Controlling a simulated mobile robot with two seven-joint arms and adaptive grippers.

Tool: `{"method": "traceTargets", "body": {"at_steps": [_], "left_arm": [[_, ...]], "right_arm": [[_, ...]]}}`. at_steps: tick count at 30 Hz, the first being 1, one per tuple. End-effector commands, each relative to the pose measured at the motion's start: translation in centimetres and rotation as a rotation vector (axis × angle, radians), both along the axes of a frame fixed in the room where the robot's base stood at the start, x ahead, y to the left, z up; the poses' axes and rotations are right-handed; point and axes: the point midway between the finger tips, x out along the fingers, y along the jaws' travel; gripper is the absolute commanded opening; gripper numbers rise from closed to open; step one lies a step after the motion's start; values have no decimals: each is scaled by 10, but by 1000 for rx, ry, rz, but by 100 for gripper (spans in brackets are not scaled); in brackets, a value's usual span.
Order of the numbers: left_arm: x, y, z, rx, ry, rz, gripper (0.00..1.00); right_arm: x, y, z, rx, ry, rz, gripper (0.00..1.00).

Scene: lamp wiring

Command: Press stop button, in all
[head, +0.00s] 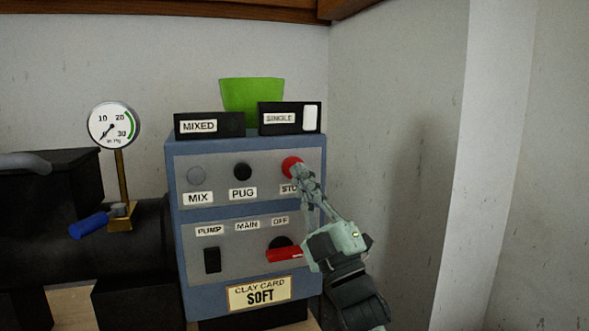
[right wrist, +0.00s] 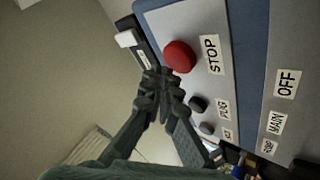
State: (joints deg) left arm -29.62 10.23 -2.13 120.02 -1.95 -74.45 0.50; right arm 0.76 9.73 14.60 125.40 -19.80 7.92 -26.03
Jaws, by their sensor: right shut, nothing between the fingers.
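The red stop button (head: 291,166) is at the upper right of the blue control box (head: 172,215), above a partly covered STOP label. My right gripper (head: 297,172) is shut and empty, with its fingertips at the button's lower right in the head view. In the right wrist view the red stop button (right wrist: 180,56) stands out round from the panel beside the STOP label (right wrist: 212,54). There the closed fingertips (right wrist: 160,78) are close beside the button; I cannot tell if they touch it. My left gripper is not in view.
The panel also has a grey MIX button (head: 196,175), a black PUG button (head: 242,171), a black PUMP switch (head: 212,260) and a red-handled MAIN knob (head: 284,254). A gauge (head: 113,125) and blue-handled valve (head: 89,225) stand left. A wall is close on the right.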

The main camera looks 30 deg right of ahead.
Motion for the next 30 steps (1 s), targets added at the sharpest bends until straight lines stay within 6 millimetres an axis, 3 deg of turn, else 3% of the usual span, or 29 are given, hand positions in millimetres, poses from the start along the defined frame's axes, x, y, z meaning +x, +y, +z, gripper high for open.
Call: {"method": "traceTargets", "body": {"at_steps": [30], "left_arm": [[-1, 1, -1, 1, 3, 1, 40]], "right_arm": [[10, -2, 0, 0, 0, 0, 0]]}}
